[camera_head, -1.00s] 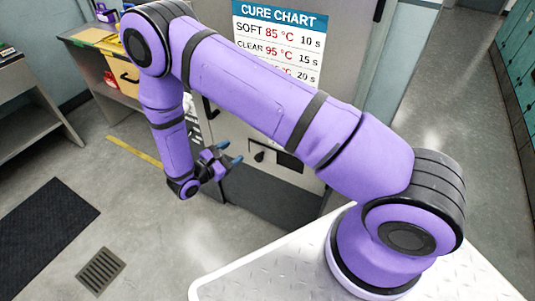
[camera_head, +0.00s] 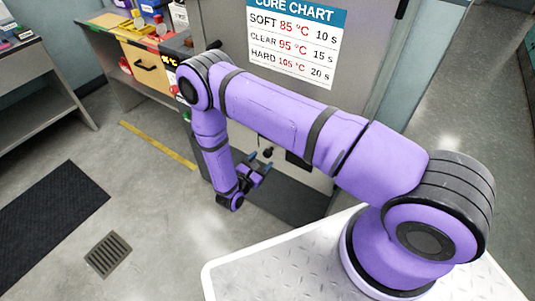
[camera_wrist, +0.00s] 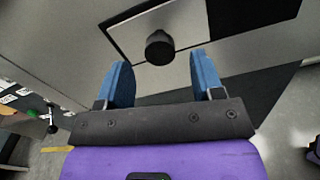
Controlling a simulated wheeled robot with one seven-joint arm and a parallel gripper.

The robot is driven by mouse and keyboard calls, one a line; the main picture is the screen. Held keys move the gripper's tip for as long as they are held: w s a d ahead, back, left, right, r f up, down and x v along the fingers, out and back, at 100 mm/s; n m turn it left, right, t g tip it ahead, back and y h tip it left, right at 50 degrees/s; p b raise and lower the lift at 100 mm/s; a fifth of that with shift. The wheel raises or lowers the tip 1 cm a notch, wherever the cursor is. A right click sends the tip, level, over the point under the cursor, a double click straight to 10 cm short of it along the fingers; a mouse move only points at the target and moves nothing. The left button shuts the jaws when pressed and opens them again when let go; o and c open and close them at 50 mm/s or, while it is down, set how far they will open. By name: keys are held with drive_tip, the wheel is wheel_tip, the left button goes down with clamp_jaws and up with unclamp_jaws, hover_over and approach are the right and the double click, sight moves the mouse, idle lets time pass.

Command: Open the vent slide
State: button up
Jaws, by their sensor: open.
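The vent slide shows in the wrist view as a light metal plate (camera_wrist: 190,22) with a round black knob (camera_wrist: 160,47), set in the grey cabinet front. A dark rectangular area (camera_wrist: 250,14) lies right of the plate. In the head view the knob (camera_head: 267,152) is small, low on the cabinet, just past my fingers. My gripper (camera_wrist: 163,75) is open and empty, its two blue fingers on either side of the knob's line, with the knob ahead of the gap between them. I cannot tell contact. In the head view my gripper (camera_head: 260,168) is low before the cabinet.
The grey cabinet (camera_head: 225,40) carries a cure chart (camera_head: 295,42). A dark mat (camera_head: 48,222) and a floor drain (camera_head: 108,255) lie on open floor at left. A shelf (camera_head: 38,85) stands far left.

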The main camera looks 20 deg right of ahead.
sight(266, 155)
drive_tip(key=shift+x, duration=2.25)
clamp_jaws()
drive_tip(key=s+d, duration=0.4)
drive_tip(key=s, duration=0.1)
drive_tip(key=s+d, duration=0.2)
drive_tip(key=s, duration=0.1)
drive_tip(key=shift+s+d, duration=0.1)
drive_tip(key=shift+s, duration=0.15)
unclamp_jaws()
drive_tip(key=v, duration=1)
drive_tip(key=shift+s+a, duration=0.25)
drive_tip(key=shift+a, duration=0.05)
